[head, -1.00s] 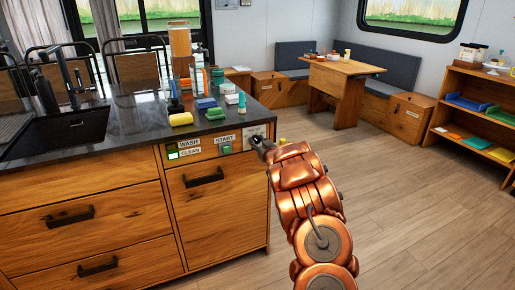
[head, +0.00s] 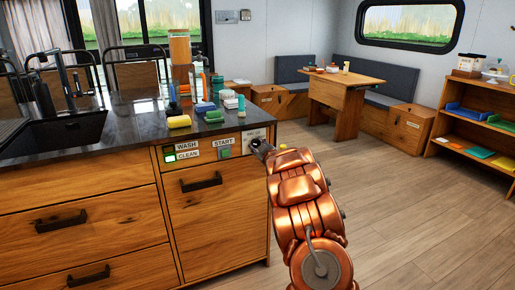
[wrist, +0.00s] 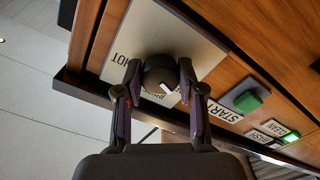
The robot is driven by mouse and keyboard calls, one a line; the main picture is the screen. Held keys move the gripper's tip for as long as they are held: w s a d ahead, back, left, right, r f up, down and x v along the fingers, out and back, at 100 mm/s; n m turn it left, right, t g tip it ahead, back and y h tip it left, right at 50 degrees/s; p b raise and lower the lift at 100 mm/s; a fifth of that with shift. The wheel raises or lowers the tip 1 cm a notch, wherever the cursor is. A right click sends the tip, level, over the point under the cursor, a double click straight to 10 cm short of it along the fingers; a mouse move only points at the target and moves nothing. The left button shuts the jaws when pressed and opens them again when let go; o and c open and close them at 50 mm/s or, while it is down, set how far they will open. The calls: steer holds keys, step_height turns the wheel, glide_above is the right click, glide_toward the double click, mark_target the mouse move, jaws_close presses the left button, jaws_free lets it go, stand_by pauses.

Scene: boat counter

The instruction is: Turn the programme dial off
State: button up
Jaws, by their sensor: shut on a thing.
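The programme dial (wrist: 160,73) is a round black knob with a white pointer mark, on a pale metal plate (wrist: 150,28) at the right end of the counter front. The wrist view shows the plate upside down, with HOT legible and another word partly covered. My gripper (wrist: 160,80) has one finger on each side of the dial and is shut on it. The white mark points toward the lower right in the wrist view. In the head view my gripper (head: 257,147) hides the dial, and only the top of the plate shows.
A green START button (head: 225,153) sits left of the plate, then WASH and CLEAN labels with the lower light (head: 170,158) lit green. Sponges (head: 179,121) and bottles stand on the dark counter above. Open floor (head: 420,210) lies to the right.

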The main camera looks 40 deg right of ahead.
steer(key=shift+f, duration=0.1)
steer(key=o, duration=1.1)
steer(key=shift+o, duration=0.2)
steer(key=v, duration=1.2)
steer(key=shift+w+a, duration=0.1)
